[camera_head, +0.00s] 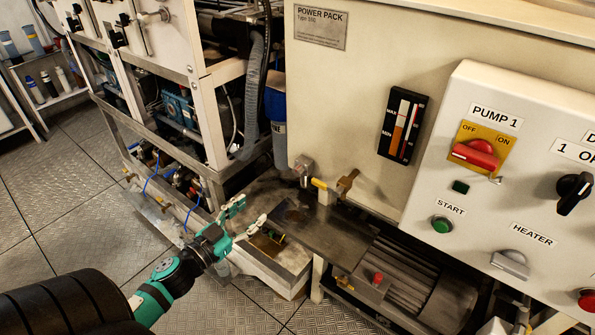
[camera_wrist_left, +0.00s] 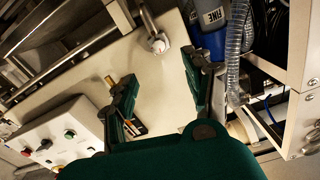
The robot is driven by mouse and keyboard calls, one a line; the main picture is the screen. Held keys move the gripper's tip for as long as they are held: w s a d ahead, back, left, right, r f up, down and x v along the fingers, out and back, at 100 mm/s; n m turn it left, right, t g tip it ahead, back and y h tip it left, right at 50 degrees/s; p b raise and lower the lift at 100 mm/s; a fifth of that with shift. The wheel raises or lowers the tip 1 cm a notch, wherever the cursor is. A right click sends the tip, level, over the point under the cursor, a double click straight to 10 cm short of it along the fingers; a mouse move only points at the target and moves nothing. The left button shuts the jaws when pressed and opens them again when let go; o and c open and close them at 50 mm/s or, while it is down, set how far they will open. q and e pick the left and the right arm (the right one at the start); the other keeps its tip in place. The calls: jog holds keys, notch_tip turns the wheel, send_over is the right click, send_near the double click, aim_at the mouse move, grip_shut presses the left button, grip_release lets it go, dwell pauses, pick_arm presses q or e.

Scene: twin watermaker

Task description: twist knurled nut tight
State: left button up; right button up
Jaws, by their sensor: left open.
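My left gripper (camera_head: 247,216) is open and empty, in front of the lower left of the power pack. In the left wrist view its two dark green fingers (camera_wrist_left: 160,85) stand apart with the cream panel between them. A silver fitting (camera_head: 304,168) sits on the panel's lower edge, up and right of the gripper; it also shows in the wrist view (camera_wrist_left: 158,44), beyond the fingers and apart from them. A brass fitting (camera_head: 347,182) is to its right, and also left of the fingers in the wrist view (camera_wrist_left: 109,82). I cannot tell which part is the knurled nut. My right gripper is not in view.
The power pack (camera_head: 360,45) carries a level gauge (camera_head: 403,122) and a control box (camera_head: 490,220) with switches. A metal frame (camera_head: 205,120) with hoses and a blue filter housing (camera_head: 278,115) stands at left. Floor (camera_head: 65,215) is clear at far left.

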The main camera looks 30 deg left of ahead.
pick_arm(q)
jog(key=w+r, duration=0.1)
jog(key=p, duration=0.1)
send_near(296, 172)
jog(key=w, duration=0.8)
jog(key=shift+d+f, duration=0.1)
jog(key=shift+d, duration=0.1)
jog(key=shift+w, duration=0.5)
jog(key=shift+d, duration=0.1)
jog(key=shift+c, duration=0.7)
grip_shut()
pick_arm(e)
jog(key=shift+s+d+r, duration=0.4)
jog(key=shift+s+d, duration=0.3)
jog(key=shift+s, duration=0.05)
